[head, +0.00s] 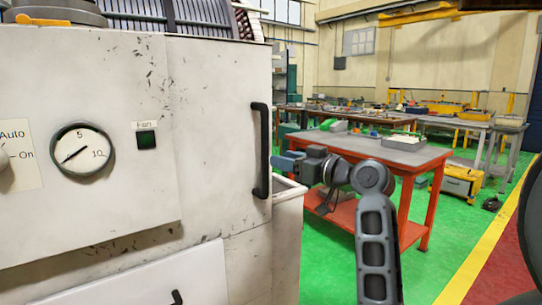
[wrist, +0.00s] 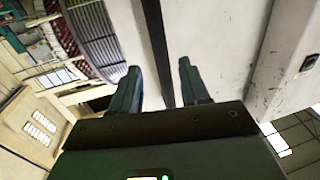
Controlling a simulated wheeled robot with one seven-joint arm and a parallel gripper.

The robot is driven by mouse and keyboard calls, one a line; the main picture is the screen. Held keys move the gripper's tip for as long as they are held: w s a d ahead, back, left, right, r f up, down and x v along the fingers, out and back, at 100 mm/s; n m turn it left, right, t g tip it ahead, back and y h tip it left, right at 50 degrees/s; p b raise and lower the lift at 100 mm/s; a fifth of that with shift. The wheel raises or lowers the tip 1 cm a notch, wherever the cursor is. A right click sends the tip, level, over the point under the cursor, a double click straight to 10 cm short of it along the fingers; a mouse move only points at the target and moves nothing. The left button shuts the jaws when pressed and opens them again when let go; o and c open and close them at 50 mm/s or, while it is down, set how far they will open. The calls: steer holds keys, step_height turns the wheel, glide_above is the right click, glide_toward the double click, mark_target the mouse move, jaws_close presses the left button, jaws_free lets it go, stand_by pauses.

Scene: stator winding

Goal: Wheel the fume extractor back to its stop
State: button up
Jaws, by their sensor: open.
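The fume extractor (head: 215,120) appears to be the large scuffed white cabinet filling the left of the head view. In the wrist view the handle (wrist: 157,45) runs between the two spread fingers, with a gap on each side. Its wheels and its stop are not visible.
A white open-topped bin or lower body (head: 287,188) sits right beside the cabinet. An orange workbench (head: 425,157) with a grey tray stands behind my arm. Green floor (head: 335,270) is clear at the lower right, bordered by a yellow line (head: 480,262).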

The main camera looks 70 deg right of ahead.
mark_target(268, 156)
steer(key=p+x, duration=0.1)
steer(key=x, duration=0.6)
steer(key=shift+w+f, duration=0.1)
steer(key=shift+w, duration=0.1)
steer(key=shift+c, duration=0.4)
jaws_close()
